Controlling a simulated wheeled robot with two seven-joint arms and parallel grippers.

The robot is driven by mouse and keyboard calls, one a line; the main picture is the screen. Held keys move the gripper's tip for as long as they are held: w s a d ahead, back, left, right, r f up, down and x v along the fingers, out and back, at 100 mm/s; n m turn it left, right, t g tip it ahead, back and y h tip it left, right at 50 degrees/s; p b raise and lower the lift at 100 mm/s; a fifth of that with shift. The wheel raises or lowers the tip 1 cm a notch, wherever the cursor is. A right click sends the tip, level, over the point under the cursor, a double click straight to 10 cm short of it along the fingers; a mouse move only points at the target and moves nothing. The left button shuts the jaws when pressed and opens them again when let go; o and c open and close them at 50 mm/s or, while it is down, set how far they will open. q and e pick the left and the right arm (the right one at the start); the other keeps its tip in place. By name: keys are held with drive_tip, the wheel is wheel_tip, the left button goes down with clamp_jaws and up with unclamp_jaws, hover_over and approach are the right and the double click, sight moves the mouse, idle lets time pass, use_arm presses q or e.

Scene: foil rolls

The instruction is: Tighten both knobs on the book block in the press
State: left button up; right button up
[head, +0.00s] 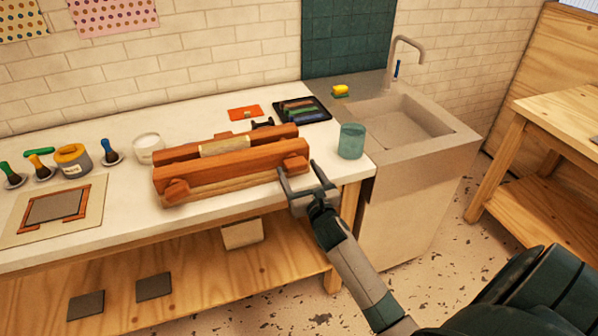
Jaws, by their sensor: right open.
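The wooden press (232,168) lies on the white worktop, its long reddish beams running left to right. A pale book block (223,146) shows between the two beams, mostly hidden by them. A knob (177,190) sits on the front beam near its left end. Whether a finger touches the press I cannot tell. My left gripper is not in view.
A teal cup (351,141) stands right of the press, near my right gripper. A white jar (149,148) stands behind its left end, and a dark tray (302,110) lies behind its right end. A sink (405,120) is at the right. The worktop's front edge runs close before the press.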

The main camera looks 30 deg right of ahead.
drive_tip(key=c, duration=1.1)
drive_tip(key=shift+o, duration=0.2)
drive_tip(key=shift+m, duration=0.4)
